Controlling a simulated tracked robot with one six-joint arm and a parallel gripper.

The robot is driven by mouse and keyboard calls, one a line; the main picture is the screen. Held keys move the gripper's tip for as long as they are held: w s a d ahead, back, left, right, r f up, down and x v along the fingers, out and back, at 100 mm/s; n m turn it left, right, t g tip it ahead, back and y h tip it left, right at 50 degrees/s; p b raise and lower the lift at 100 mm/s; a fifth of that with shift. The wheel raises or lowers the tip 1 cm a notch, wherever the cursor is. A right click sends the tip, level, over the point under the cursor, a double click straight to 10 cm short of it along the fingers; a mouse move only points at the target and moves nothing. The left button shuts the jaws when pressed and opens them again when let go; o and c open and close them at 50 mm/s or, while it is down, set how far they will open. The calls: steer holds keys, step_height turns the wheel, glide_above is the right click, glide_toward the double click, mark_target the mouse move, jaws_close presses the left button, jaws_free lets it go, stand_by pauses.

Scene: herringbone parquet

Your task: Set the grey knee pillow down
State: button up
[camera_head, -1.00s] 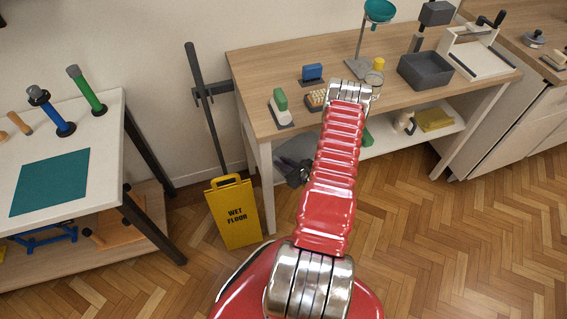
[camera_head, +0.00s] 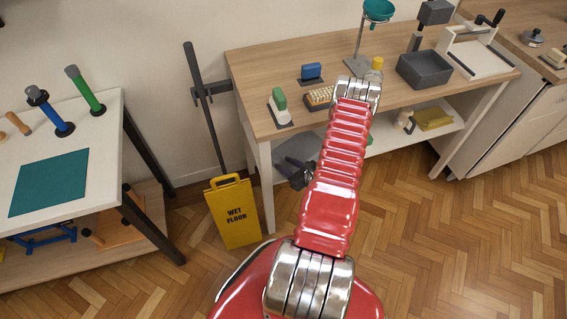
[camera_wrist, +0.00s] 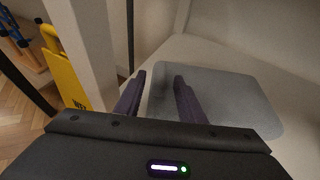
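The grey knee pillow (camera_wrist: 232,98) is a flat, rounded grey pad in the wrist view. It lies on the pale lower shelf (camera_wrist: 293,85) of the wooden-topped bench. In the head view, a grey patch of it (camera_head: 293,148) shows under the bench top, partly hidden by my arm. My gripper (camera_wrist: 159,82) has its two dark fingers apart, with a clear gap between the tips. The right finger overlaps the pillow in the wrist view, and the left finger is just beyond its left edge. I cannot tell whether either finger touches it. My gripper (camera_head: 297,176) is small and dark in the head view.
A white bench leg (camera_wrist: 88,45) stands close on the left in the wrist view, beside the yellow wet-floor sign (camera_head: 234,213). The bench top (camera_head: 255,70) is above the gripper. A yellow folded item (camera_head: 433,118) and a pale mug (camera_head: 405,122) are farther right on the shelf.

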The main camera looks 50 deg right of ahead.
steer(key=v, duration=0.9)
steer(key=shift+s, duration=0.3)
steer(key=shift+w+a, duration=0.1)
stand_by(0.4)
